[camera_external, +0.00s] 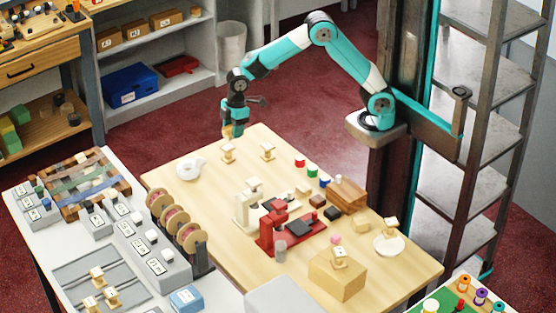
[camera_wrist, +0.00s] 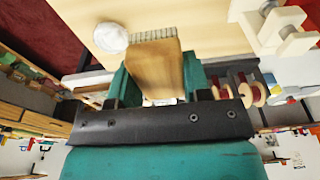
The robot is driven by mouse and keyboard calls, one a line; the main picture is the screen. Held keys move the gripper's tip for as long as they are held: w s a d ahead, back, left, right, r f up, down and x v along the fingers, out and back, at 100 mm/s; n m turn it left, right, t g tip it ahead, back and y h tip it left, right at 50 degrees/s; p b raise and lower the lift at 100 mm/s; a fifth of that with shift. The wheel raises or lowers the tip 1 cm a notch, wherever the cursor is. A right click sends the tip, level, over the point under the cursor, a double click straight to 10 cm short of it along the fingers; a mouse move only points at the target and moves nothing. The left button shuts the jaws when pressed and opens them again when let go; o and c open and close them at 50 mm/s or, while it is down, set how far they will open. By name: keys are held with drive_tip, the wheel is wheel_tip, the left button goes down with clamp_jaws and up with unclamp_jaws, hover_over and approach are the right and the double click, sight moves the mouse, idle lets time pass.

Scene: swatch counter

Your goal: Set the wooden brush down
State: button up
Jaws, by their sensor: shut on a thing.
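My gripper (camera_external: 235,120) is above the far left end of the wooden table (camera_external: 190,210). It is shut on the wooden brush (camera_wrist: 155,70). In the wrist view the brush is a plain wooden block between the teal fingers, with a row of grey bristles at its far end. In the external view only a small yellowish part of the brush (camera_external: 228,131) shows below the fingers. It appears held clear of the tabletop.
Small wooden-handled stamps (camera_external: 267,152) stand on the table near my gripper. A white round object (camera_external: 189,168) lies to the left. The tabletop between the stamps and devices is clear.

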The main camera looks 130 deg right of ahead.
drive_tip(key=p, duration=0.2)
hover_over(237, 181)
wheel_tip(237, 181, down, 16)
drive_tip(key=shift+s+r, duration=0.1)
drive_tip(key=shift+s, duration=0.05)
drive_tip(key=shift+f, duration=2.2)
drive_tip(key=shift+f, duration=0.2)
drive_tip(key=o, duration=0.9)
drive_tip(key=shift+r, duration=0.1)
